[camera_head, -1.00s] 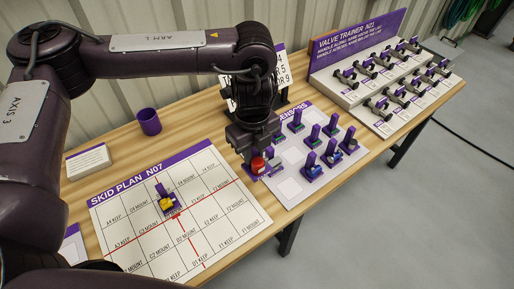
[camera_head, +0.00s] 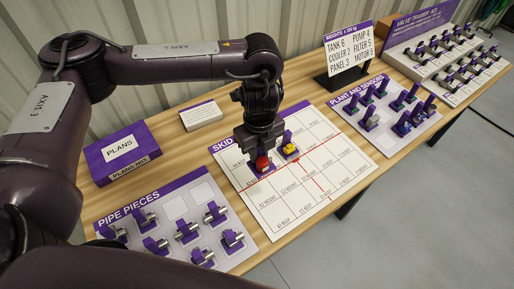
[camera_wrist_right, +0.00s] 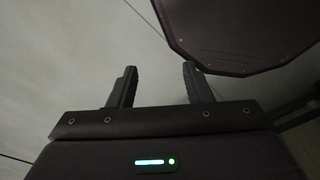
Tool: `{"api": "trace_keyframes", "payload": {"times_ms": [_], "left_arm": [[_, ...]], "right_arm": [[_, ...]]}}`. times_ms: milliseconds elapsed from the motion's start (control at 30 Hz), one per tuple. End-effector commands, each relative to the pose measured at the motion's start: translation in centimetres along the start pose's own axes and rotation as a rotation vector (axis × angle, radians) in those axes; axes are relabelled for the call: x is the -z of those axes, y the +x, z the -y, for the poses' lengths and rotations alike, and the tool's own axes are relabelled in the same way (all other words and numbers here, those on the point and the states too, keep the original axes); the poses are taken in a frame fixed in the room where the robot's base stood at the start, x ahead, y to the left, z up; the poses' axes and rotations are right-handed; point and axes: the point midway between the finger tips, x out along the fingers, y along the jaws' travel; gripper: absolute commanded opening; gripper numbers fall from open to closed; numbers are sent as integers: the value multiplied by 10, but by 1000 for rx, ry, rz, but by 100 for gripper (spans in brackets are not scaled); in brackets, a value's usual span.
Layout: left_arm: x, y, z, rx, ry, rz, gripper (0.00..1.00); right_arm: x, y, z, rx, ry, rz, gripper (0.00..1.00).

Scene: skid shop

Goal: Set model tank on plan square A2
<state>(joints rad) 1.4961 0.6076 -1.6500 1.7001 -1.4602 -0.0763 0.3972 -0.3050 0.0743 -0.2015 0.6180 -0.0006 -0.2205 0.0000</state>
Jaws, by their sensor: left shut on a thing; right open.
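My left gripper (camera_head: 262,152) points down over the left part of the skid plan (camera_head: 283,210). It is shut on a red model on a purple base, the model tank (camera_head: 263,164), partly hidden by the jaws. The tank is at the plan's left side; I cannot tell whether its base touches the board. The gripper and tank cover part of the left squares, and the A2 label cannot be read surely. My right gripper (camera_wrist_right: 155,88) is open and empty in the right wrist view, against a plain pale background.
A yellow model (camera_head: 290,150) stands on the plan just right of the tank. The pipe pieces board (camera_head: 175,208) lies to the left, the plant and sensors board (camera_head: 360,138) to the right. A plans box (camera_head: 122,154) and white card (camera_head: 201,115) are behind. Most plan squares are bare.

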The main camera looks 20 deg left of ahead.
Motion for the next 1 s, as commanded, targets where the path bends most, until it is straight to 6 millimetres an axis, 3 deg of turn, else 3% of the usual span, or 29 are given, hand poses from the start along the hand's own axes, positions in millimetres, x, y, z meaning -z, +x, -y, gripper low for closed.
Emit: {"api": "trace_keyframes", "payload": {"times_ms": [167,500,700,1000], "left_arm": [[0,7,1,2,1,0,0],[0,39,0,1,0,1,0],[0,54,0,1,0,-1,0],[0,55,1,2,0,0,0]], "right_arm": [[4,8,-4,-6,4,-6,45],[5,44,-14,-19,1,-13,45],[1,52,-10,-13,-2,-8,45],[1,52,0,0,0,-7,45]]}}
